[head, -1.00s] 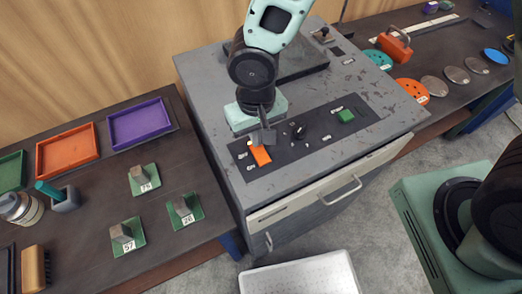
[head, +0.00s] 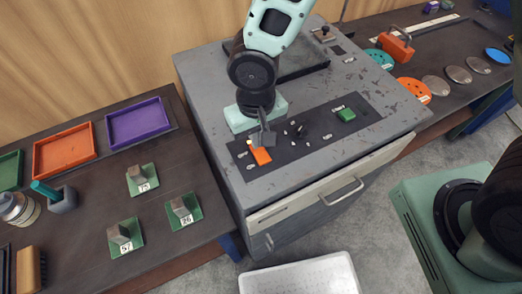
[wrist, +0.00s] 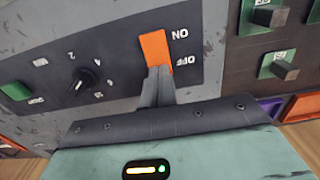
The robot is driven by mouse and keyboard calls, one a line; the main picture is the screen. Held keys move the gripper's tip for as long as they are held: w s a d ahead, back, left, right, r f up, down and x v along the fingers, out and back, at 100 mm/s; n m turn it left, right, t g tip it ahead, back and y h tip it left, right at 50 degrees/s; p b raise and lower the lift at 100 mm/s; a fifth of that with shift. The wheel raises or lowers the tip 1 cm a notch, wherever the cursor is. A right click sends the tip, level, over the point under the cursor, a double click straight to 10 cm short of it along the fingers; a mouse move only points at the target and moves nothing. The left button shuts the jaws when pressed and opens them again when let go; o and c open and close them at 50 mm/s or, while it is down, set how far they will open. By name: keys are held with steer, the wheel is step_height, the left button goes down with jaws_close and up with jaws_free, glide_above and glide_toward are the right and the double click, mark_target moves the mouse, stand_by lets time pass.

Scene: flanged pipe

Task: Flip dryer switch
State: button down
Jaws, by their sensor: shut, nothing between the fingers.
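The dryer switch is an orange rocker (head: 260,156) on the dark panel on top of the grey cabinet. In the wrist view the orange switch (wrist: 155,48) sits beside the printed words ON and OFF, with OFF nearer my gripper. My gripper (head: 267,139) is shut and empty. In the wrist view its fingertips (wrist: 159,72) are at the near, OFF-side end of the switch and cover part of it. I cannot tell whether they touch it. A black knob (wrist: 84,80) and a green button (wrist: 15,91) are on the same panel.
The cabinet (head: 225,165) has a drawer handle (head: 342,192) in front. A right bench carries discs and an orange weight (head: 396,46). A white slab (head: 300,275) lies in front.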

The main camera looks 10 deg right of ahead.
steer(key=shift+f, duration=0.35)
steer(key=shift+r, duration=0.1)
steer(key=shift+r+p, duration=2.5)
steer(key=shift+r, duration=1.05)
